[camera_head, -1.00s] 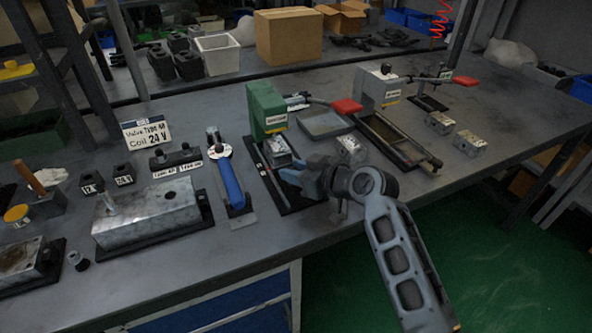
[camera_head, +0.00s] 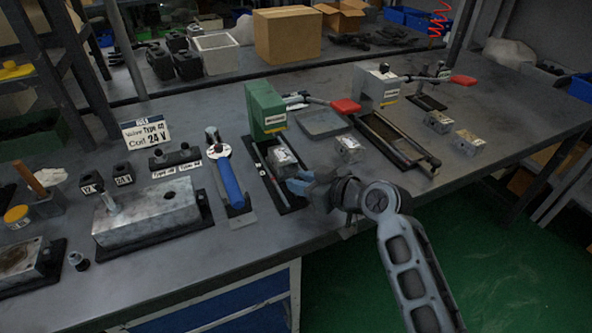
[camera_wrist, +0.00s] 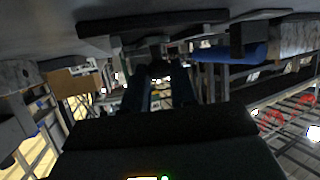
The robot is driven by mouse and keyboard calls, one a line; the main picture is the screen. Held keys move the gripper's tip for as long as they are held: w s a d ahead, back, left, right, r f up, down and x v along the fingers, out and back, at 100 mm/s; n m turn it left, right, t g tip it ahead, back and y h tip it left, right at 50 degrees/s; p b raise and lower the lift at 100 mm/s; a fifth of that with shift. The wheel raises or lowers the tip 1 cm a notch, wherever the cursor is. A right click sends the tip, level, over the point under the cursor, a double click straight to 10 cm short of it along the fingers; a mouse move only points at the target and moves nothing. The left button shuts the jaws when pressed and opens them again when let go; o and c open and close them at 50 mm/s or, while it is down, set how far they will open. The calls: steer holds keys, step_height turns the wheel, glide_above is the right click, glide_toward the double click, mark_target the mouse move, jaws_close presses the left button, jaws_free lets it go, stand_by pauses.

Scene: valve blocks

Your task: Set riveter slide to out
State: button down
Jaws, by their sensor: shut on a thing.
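The green riveter (camera_head: 265,108) stands mid-table on a black base with a rail running toward the front edge. Its slide carries a grey metal block (camera_head: 283,158), which sits in front of the green head, clear of it. My gripper (camera_head: 294,184) is at the front end of the slide, low over the base, shut on the slide's front part. The gripped part is mostly hidden by the fingers. In the wrist view the two dark fingers (camera_wrist: 159,78) point at a dark part that is hard to make out.
A blue-handled tool (camera_head: 229,180) lies left of the riveter. A loose metal block (camera_head: 349,149) and a grey tray (camera_head: 323,123) are to its right, with a grey press (camera_head: 376,86) beyond. The table's front edge is close below my gripper.

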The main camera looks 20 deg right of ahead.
steer(key=s, duration=0.8)
steer(key=shift+s+f, duration=0.1)
steer(key=shift+s, duration=0.2)
steer(key=c, duration=0.9)
jaws_free()
steer(key=shift+c, duration=0.2)
steer(key=v, duration=0.8)
steer(key=shift+b, duration=0.4)
steer(key=shift+w, duration=0.1)
